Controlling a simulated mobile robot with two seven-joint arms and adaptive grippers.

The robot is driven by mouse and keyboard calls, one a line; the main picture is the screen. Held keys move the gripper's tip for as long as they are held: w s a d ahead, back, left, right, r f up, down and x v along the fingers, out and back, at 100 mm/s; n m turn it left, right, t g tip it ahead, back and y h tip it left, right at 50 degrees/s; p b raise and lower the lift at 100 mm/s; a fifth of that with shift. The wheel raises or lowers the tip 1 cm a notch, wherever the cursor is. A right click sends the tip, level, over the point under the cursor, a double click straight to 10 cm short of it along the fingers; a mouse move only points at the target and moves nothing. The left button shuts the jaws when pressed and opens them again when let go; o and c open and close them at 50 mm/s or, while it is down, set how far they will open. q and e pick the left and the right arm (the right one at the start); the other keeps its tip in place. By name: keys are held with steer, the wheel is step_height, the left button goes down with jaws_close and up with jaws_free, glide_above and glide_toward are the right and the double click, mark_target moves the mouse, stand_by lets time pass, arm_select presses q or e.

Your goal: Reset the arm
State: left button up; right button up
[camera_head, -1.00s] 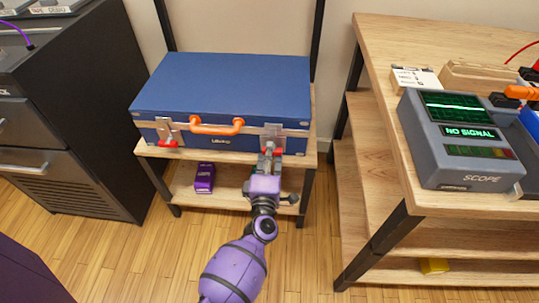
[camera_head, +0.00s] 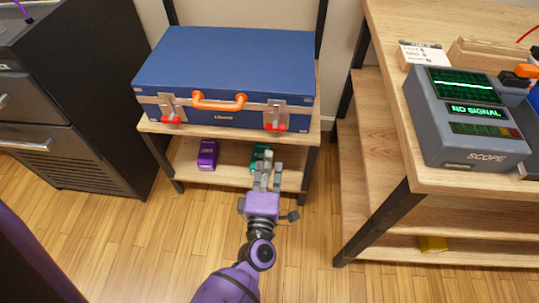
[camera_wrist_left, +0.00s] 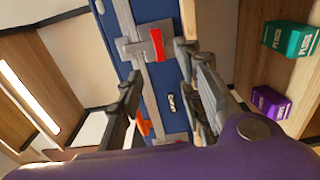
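My left gripper (camera_head: 267,166) is in front of the shelf unit, below the right latch (camera_head: 275,117) of the blue case (camera_head: 228,68), and touches nothing that I can see. In the left wrist view its two fingers (camera_wrist_left: 160,80) stand apart with nothing between them, so it is open and empty. The case lies closed-looking on the upper shelf, with an orange handle (camera_head: 219,104) and a left latch (camera_head: 170,108). Both latches show red tabs. I cannot tell whether they are fastened. My right gripper is not in view.
A purple box (camera_head: 207,154) and a teal box (camera_head: 257,153), partly behind my gripper, sit on the lower shelf. A wooden bench (camera_head: 380,110) with a grey scope (camera_head: 468,120) stands right. A black cabinet (camera_head: 75,95) stands left. The floor between is clear.

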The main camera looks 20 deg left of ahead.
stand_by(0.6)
